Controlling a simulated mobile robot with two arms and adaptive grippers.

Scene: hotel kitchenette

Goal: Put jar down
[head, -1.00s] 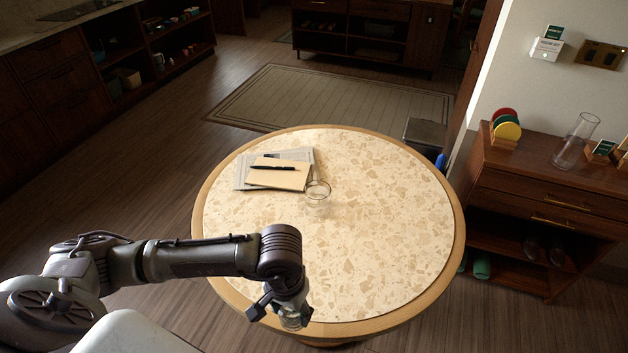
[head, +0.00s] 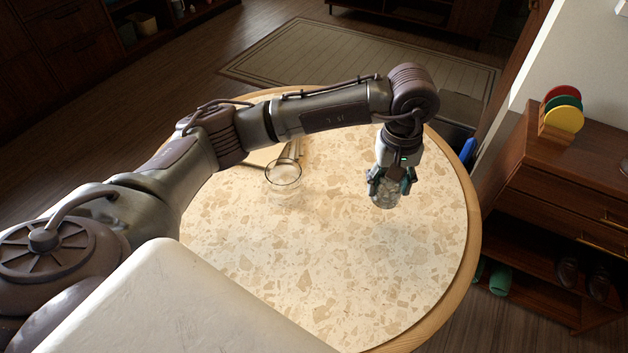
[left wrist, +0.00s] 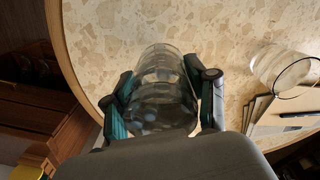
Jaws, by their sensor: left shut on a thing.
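A clear glass jar (head: 384,190) is held upright between the fingers of my left gripper (head: 388,182), over the right part of the round table (head: 330,270). In the left wrist view the jar (left wrist: 160,92) fills the space between the two fingers of the gripper (left wrist: 162,95), with the speckled tabletop behind it. A soft shadow lies below the jar in the head view; I cannot tell whether its base touches the table. My right gripper is not in view.
An empty drinking glass (head: 284,172) stands on the table left of the jar. Papers (head: 262,155) lie behind it, partly hidden by my arm. The tabletop's front and right are clear. A dark wooden cabinet (head: 575,190) with coloured discs (head: 563,112) stands at the right.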

